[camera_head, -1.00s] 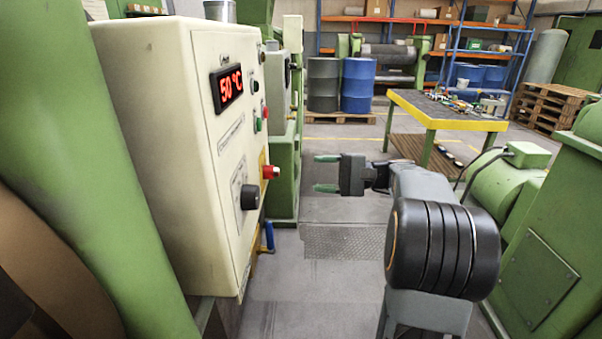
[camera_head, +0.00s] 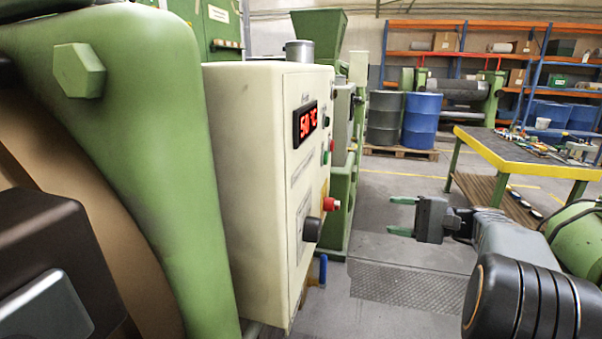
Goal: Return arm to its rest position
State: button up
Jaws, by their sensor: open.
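My gripper (camera_head: 401,216) is at the right of the middle of the view. Its two green fingers point left and stand apart, with nothing between them. It hangs in the air above the floor, to the right of the control box and apart from it. My arm (camera_head: 520,270) reaches in from the lower right corner, with a black ribbed joint nearest to me.
A cream control box (camera_head: 250,150) with a red 50 °C display (camera_head: 308,123), a red button (camera_head: 330,204) and a black knob (camera_head: 312,229) stands left of my gripper. A green machine (camera_head: 150,130) fills the left. A yellow-edged table (camera_head: 520,158) and drums (camera_head: 420,120) stand behind.

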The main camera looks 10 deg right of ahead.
jog(key=s+a+f+g+h+p, duration=0.2)
jog(key=s+f+h, duration=0.15)
jog(key=f, duration=0.25)
jog(key=s+a+f+g+h+p, duration=0.2)
jog(key=s+f+h, duration=0.1)
jog(key=f+h, duration=0.25)
jog(key=s+a+r+n+h+p, duration=0.7)
jog(key=s+a+r+n+p, duration=0.1)
jog(key=s+p, duration=0.1)
jog(key=shift+s+a+r+n, duration=0.15)
jog(key=shift+s+a+n, duration=0.2)
jog(key=shift+s, duration=0.2)
jog(key=shift+c, duration=0.2)
